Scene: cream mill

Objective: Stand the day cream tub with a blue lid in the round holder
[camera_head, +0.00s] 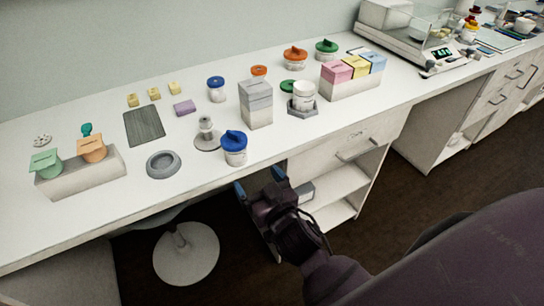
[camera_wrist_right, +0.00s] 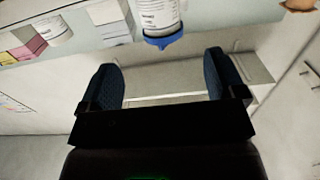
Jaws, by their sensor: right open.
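A white tub with a blue lid (camera_head: 235,149) stands upright near the front edge of the bench. A second blue-lidded tub (camera_head: 216,92) stands further back; I cannot read which is day cream. The round holder (camera_head: 163,165), a grey ring-shaped dish, sits empty to the left of the front tub. My right gripper (camera_head: 259,181) is open and empty, in front of the bench edge and below the front tub. In the right wrist view a blue-lidded tub (camera_wrist_right: 157,17) appears inverted beyond the open fingers (camera_wrist_right: 162,72), not touching them. My left gripper is not in view.
A small stand (camera_head: 206,140) is close behind the front tub, with a tall grey box (camera_head: 256,105) to its right. A white tub sits in a hexagonal holder (camera_head: 303,109). A rack with green and orange pouches (camera_head: 82,178) stands at left.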

